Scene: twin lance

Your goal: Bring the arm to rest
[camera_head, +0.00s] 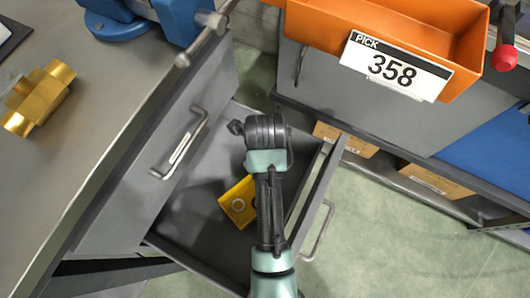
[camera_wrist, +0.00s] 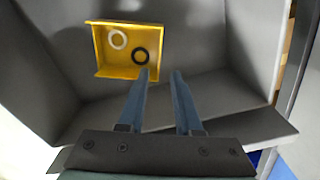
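My gripper (camera_wrist: 163,76) shows in the wrist view with its two blue-grey fingers apart and nothing between them. It is over the inside of an open grey drawer (camera_wrist: 210,95). A yellow open box (camera_wrist: 98,45) lies in the drawer, just beyond and left of the fingertips. In the head view my arm reaches over the drawer (camera_head: 195,215) and partly covers the yellow box (camera_head: 238,203); the fingers cannot be made out there.
A grey workbench (camera_head: 75,130) with a brass fitting (camera_head: 40,97) and a blue vise (camera_head: 112,22) is at left. A closed drawer handle (camera_head: 180,145) is beside my arm. An orange bin (camera_head: 400,25) labelled 358 is at upper right. Green floor (camera_head: 390,235) is clear at lower right.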

